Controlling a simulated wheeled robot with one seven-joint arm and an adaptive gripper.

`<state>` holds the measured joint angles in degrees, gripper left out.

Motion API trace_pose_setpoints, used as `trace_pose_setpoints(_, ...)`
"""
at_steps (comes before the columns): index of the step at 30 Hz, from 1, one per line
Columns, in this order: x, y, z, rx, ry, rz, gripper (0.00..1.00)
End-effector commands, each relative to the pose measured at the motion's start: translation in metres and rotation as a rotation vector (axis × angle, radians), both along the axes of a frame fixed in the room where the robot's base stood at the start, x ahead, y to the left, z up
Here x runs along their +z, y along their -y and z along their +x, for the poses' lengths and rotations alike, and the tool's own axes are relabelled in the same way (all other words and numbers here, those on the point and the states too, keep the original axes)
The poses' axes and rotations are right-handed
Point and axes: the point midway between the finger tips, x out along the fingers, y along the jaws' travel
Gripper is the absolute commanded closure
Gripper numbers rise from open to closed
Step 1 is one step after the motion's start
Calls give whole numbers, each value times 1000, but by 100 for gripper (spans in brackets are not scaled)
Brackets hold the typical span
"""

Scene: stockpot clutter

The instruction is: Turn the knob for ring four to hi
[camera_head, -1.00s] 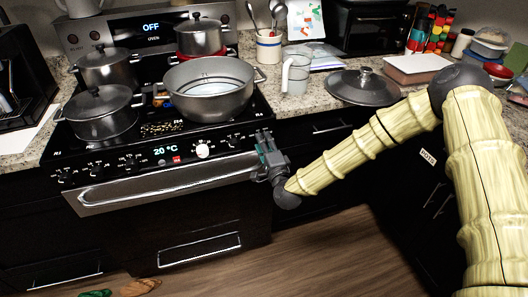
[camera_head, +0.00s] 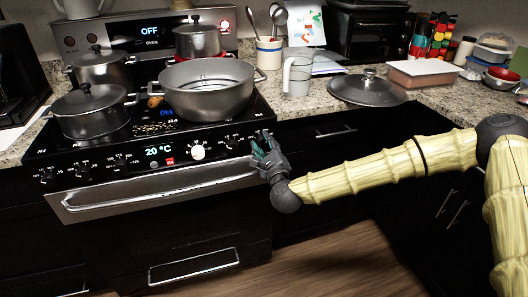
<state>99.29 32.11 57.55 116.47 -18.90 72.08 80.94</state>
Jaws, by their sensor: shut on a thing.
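The black oven front panel (camera_head: 110,165) carries a row of dark knobs on the left, a display reading 20 °C, a white dial (camera_head: 197,152) and more dark knobs (camera_head: 232,142) on the right. My gripper (camera_head: 260,146) is at the right end of this panel. Its teal-edged fingers are shut on the rightmost knob, which they mostly hide. The knob's setting and its small labels are too small to read.
Pots stand on the cooktop, including a large open pot (camera_head: 206,92) and a lidded pot (camera_head: 90,112). The oven handle (camera_head: 150,192) runs below the panel. A lid (camera_head: 367,88) and a measuring jug (camera_head: 297,75) sit on the right counter.

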Motion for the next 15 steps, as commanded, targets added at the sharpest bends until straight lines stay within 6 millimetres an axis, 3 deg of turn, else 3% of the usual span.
trace_pose_setpoints(15,-1,1,1,-3,-39,117,88)
